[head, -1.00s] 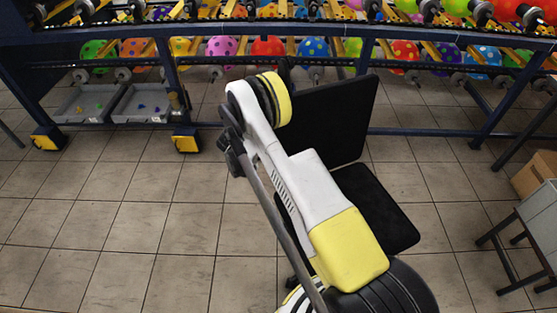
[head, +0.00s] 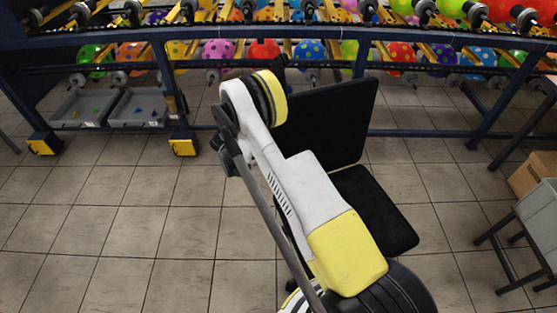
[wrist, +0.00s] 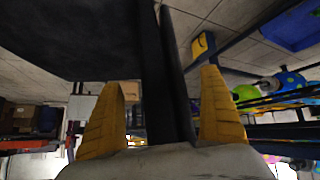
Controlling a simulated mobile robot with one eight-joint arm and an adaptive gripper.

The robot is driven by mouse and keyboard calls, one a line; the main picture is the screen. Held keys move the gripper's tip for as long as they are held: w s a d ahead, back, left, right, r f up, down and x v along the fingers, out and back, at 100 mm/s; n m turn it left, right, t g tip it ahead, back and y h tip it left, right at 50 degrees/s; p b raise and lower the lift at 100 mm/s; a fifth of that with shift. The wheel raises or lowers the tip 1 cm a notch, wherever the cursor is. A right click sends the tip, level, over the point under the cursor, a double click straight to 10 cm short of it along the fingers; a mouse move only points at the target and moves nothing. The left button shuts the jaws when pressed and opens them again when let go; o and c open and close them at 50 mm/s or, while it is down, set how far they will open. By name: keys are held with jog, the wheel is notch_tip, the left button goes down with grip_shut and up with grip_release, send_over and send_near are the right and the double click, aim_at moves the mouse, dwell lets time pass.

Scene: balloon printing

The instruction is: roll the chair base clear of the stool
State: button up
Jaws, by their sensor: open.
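The chair's black backrest (head: 330,120) and black seat (head: 375,210) show in the middle of the head view, partly behind my white and yellow arm. Its wheeled base is hidden below the seat and my arm. In the wrist view, my gripper (wrist: 165,78) is open, with one yellow finger on either side of a dark upright bar (wrist: 165,90), apparently of the chair's back. Gaps show between bar and fingers; I cannot tell contact. A dark panel (wrist: 70,35) fills the upper left there. A stool (head: 505,245) with thin dark legs stands at the right edge.
A blue rack (head: 110,35) with rollers and colored balloons spans the back, on yellow-capped feet (head: 183,147). Two grey trays (head: 138,107) sit low at its left. A cardboard box (head: 533,175) lies by the stool. The tiled floor (head: 120,220) on the left is clear.

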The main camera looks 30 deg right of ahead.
jog(key=v, duration=0.9)
jog(key=shift+a+r, duration=0.2)
jog(key=shift+r, duration=0.05)
jog(key=s+a+r+n+t+y, duration=0.1)
jog(key=s+a+r+n, duration=0.15)
jog(key=r, duration=0.45)
jog(key=s+a+r+n+t+y, duration=0.1)
jog(key=s+r+n+y, duration=0.15)
jog(key=r, duration=0.45)
jog(key=s+a+r+n+t+y, duration=0.1)
jog(key=r+n, duration=0.2)
jog(key=r, duration=0.4)
jog(key=s+a+r+n+t+y, duration=0.1)
jog(key=s+a+r+n, duration=0.1)
jog(key=s, duration=0.5)
jog(key=s+a+r+n+t+y, duration=0.2)
jog(key=s+a+n, duration=0.2)
jog(key=s, duration=0.3)
jog(key=s+a+r+n+t+y, duration=0.1)
jog(key=s+a+r+n+t, duration=0.1)
jog(key=s, duration=0.5)
jog(key=shift+a+r+n, duration=0.6)
jog(key=shift+n, duration=0.4)
jog(key=shift+w+y, duration=0.1)
jog(key=shift+y, duration=0.15)
